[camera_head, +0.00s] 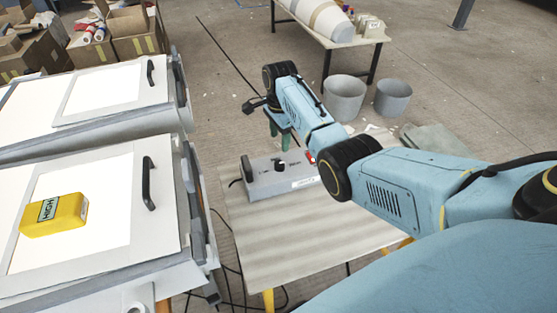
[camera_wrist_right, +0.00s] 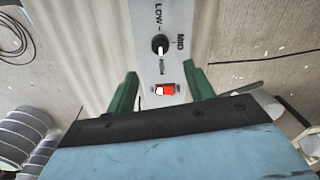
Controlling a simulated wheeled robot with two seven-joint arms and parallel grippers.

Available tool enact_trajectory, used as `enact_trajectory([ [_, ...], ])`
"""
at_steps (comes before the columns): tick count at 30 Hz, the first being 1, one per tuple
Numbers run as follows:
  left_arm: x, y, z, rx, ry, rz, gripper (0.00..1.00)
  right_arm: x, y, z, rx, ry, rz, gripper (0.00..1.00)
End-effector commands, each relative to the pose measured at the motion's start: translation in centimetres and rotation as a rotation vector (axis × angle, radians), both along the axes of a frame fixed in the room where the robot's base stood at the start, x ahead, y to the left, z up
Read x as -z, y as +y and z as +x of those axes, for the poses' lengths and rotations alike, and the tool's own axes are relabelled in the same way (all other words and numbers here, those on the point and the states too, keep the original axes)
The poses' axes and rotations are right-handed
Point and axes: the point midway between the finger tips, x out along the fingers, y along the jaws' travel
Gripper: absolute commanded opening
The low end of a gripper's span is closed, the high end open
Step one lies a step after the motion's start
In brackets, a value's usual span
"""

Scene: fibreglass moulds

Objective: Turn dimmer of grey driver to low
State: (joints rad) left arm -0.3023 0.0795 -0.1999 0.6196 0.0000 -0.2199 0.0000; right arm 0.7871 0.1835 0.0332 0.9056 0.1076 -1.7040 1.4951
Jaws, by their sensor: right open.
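The grey driver (camera_head: 290,181) is a grey box lying on the small wooden table. Its black dimmer knob (camera_head: 280,163) stands up from the top, and a red switch (camera_head: 310,157) sits to the right of it. In the right wrist view the knob (camera_wrist_right: 160,45) is between the labels LOW, MID and a third that is hard to read. A small pale mark on it seems to face the red switch (camera_wrist_right: 165,90). My right gripper (camera_head: 279,136) is open with green fingers, apart from the knob; its fingers also frame the switch side in the wrist view (camera_wrist_right: 160,88). My left gripper is out of view.
A yellow box reading HIGH (camera_head: 54,214) lies on the white-topped mould (camera_head: 100,225) at left. The small table (camera_head: 310,225) has bare room in front of the driver. Two grey buckets (camera_head: 345,98) stand behind my right arm. Dark cables run over the floor.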

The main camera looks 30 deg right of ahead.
Motion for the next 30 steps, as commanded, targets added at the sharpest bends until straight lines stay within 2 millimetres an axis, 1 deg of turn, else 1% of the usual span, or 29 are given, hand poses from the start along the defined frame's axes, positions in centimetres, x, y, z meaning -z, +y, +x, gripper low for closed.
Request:
enact_trajectory([
  [1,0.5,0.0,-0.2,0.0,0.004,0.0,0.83,1.4,0.0,-0.1,0.0,0.004,0.0,0.53],
  [6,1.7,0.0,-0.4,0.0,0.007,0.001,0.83,5.3,0.0,-0.1,-0.001,0.004,-0.002,0.53],
  [9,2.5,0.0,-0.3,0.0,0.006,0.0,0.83,7.2,0.0,-0.1,-0.001,0.003,-0.002,0.53],
  [13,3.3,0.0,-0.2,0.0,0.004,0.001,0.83,9.2,0.0,0.0,-0.001,0.001,-0.001,0.53],
  [18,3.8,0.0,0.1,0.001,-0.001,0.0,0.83,10.4,0.0,0.0,-0.002,0.0,-0.001,0.53],
  [28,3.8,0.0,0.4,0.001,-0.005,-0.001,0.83,10.5,0.0,0.0,-0.002,-0.001,-0.001,0.53],
  [30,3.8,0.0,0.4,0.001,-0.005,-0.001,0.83,10.5,0.0,0.0,-0.002,-0.001,-0.001,0.44],
])
